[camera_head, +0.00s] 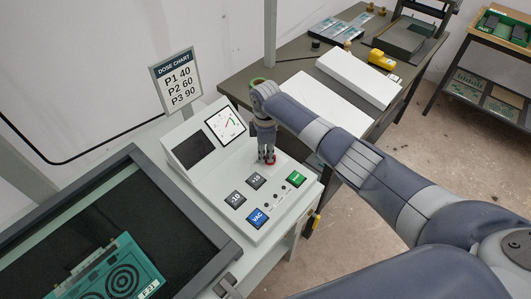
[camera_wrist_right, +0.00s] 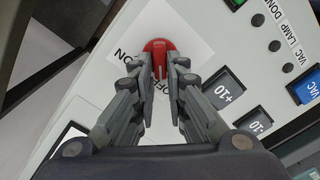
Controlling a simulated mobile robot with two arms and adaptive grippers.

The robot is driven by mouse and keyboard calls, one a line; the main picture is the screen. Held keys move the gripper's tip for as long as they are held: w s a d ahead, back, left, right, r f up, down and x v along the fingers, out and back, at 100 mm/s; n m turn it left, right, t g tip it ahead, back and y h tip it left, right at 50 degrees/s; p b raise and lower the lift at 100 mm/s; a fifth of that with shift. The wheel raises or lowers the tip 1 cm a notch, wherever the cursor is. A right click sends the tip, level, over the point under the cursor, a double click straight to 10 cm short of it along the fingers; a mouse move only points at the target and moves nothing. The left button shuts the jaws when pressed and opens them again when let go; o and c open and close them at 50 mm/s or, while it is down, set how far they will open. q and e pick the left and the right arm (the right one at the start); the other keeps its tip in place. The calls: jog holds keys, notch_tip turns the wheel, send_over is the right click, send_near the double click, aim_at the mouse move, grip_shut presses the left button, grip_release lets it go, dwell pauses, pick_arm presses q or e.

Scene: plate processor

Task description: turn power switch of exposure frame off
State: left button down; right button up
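The exposure frame's control panel (camera_head: 226,180) is a white sloped console in the middle of the head view. Its power switch is a round red knob (camera_wrist_right: 160,47) with a raised grip, on a white label with ON and a partly hidden OFF. In the head view only a bit of red shows under my right gripper (camera_head: 267,159). In the wrist view my right gripper (camera_wrist_right: 159,70) points at the knob, its fingers slightly apart with the raised grip between their tips. A narrow gap shows between them; contact is unclear. My left gripper is not in view.
Buttons +10 (camera_head: 255,181), -10 (camera_head: 235,199), blue VAC (camera_head: 257,217) and a green one (camera_head: 296,179) sit close to the knob. A dial (camera_head: 225,125) and the dose chart (camera_head: 175,80) are behind. The dark-framed glass bed (camera_head: 150,190) is at left.

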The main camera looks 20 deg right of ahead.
aim_at(266, 156)
jog(key=shift+o, duration=1.1)
jog(key=shift+r, duration=0.1)
notch_tip(266, 156, up, 12)
